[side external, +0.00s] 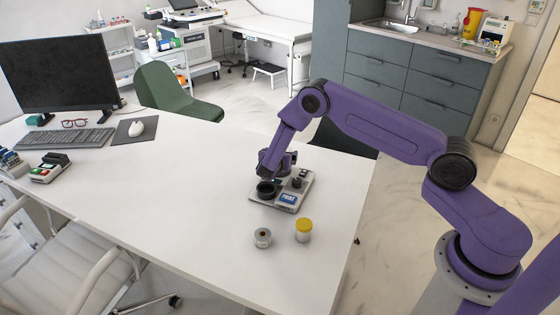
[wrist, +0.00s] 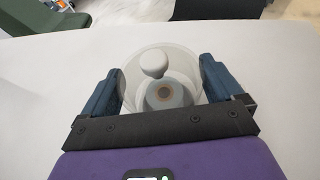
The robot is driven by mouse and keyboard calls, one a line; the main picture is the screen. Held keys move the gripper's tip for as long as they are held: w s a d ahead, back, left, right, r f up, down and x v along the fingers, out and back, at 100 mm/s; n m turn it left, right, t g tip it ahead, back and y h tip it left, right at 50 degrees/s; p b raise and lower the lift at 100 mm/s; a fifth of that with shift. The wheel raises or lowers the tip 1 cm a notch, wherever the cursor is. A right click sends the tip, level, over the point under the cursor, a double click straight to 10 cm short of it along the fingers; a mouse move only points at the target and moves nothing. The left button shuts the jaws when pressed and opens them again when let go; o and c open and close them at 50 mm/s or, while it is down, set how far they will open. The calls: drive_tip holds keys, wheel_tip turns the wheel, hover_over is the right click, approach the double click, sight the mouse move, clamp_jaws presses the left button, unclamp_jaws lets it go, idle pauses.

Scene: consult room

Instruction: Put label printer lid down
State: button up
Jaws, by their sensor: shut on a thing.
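The label printer (side external: 290,207) is a grey unit with a blue PRINT panel and a dark knob-like part on top; it stands near the table's right edge. My gripper (side external: 267,187) is low over its left part and hides some of it. In the wrist view, my gripper (wrist: 160,85) is shut on a clear round lid (wrist: 132,72) with a pale knob (wrist: 153,63), one finger at each side. Whether the lid touches the printer is not clear.
A small roll (side external: 262,237) and a yellow-capped jar (side external: 303,229) stand in front of the printer. A monitor (side external: 58,75), keyboard (side external: 65,138) and mouse (side external: 137,128) are at the far left. The middle of the table is clear.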

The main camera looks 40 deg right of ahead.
drive_tip(key=s+a+r, duration=0.2)
drive_tip(key=s+r, duration=0.8)
drive_tip(key=s, duration=0.4)
drive_tip(key=w+a+f+n+t+y, duration=0.2)
drive_tip(key=a+n+t+y, duration=0.1)
drive_tip(key=a+n+y, duration=0.45)
drive_tip(key=w+a+f+n+t+y, duration=0.1)
drive_tip(key=w+a+n+t+y, duration=0.15)
drive_tip(key=a+n+y, duration=0.5)
drive_tip(key=shift+m+h, duration=0.5)
drive_tip(key=shift+m, duration=0.2)
drive_tip(key=f+x, duration=0.1)
drive_tip(key=x, duration=0.4)
drive_tip(key=s+f+x, duration=0.1)
drive_tip(key=x, duration=0.4)
drive_tip(key=a+f+x, duration=0.1)
drive_tip(key=x, duration=0.5)
drive_tip(key=shift+s+a, duration=0.1)
drive_tip(key=shift+s, duration=0.3)
drive_tip(key=shift+w+f, duration=0.25)
drive_tip(key=shift+f, duration=1.65)
drive_tip(key=shift+f, duration=0.1)
